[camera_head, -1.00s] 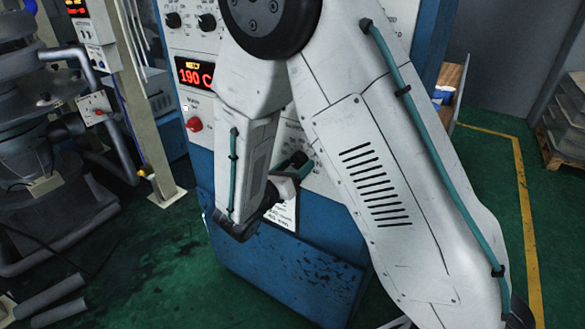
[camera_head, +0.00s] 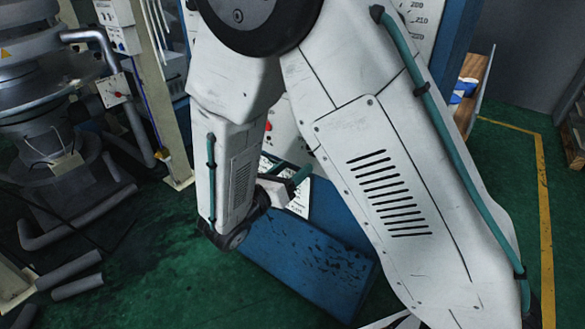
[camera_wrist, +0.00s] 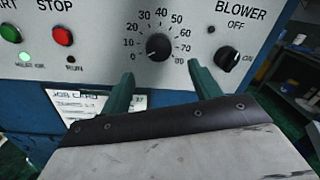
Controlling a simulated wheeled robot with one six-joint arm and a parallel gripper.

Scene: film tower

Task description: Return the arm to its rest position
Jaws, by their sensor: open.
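My gripper (camera_wrist: 160,88) shows in the wrist view with its two green fingers spread apart and nothing between them. The fingertips look apart from the dial. In the head view my arm is folded across the middle and hides most of the blue and white cabinet (camera_head: 310,265).
The panel has a green button (camera_wrist: 11,34), a red button (camera_wrist: 62,36) and a blower switch (camera_wrist: 228,59). A job card (camera_wrist: 95,103) is below. Machinery with pipes (camera_head: 50,110) stands at left. Green floor (camera_head: 120,270) is open; a yellow line (camera_head: 543,200) runs at right.

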